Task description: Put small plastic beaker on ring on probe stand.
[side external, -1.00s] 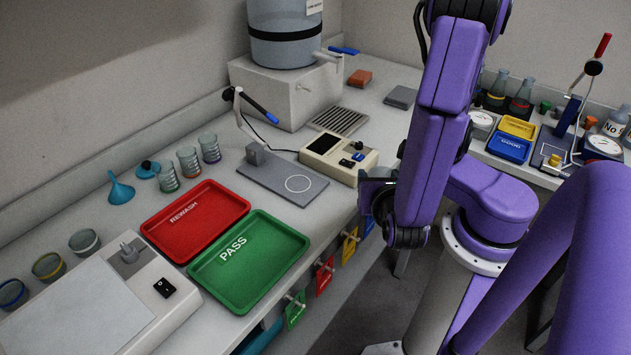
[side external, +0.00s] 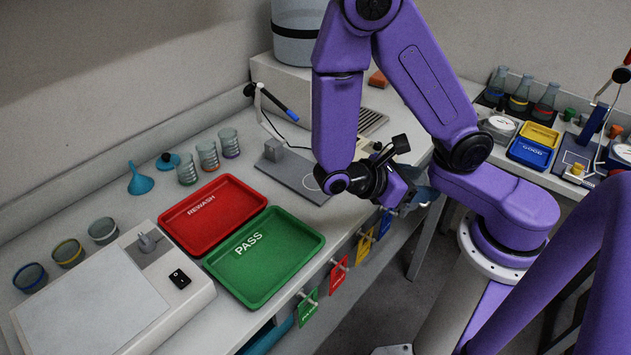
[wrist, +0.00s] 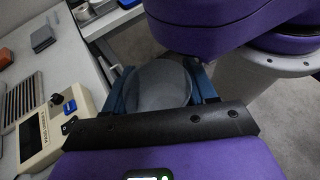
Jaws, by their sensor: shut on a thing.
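My gripper (wrist: 163,82) is shut on a clear, greyish small plastic beaker (wrist: 160,88), which sits between its two blue fingers in the wrist view. In the side external view my gripper (side external: 408,198) is at the bench's front edge, with the beaker (side external: 426,196) partly showing beyond it. The probe stand (side external: 290,174) is a grey plate with a block and a jointed probe arm, left of my gripper. Its white ring (side external: 308,184) is partly hidden behind my arm. No beaker shows on the visible part of the ring.
Red REWASH (side external: 205,214) and green PASS (side external: 265,258) trays lie front-left of the stand. Several beakers (side external: 207,154) and a teal funnel (side external: 140,180) stand behind. A boxy meter (wrist: 38,125) shows in the wrist view. Coloured tags (side external: 338,277) hang along the bench front.

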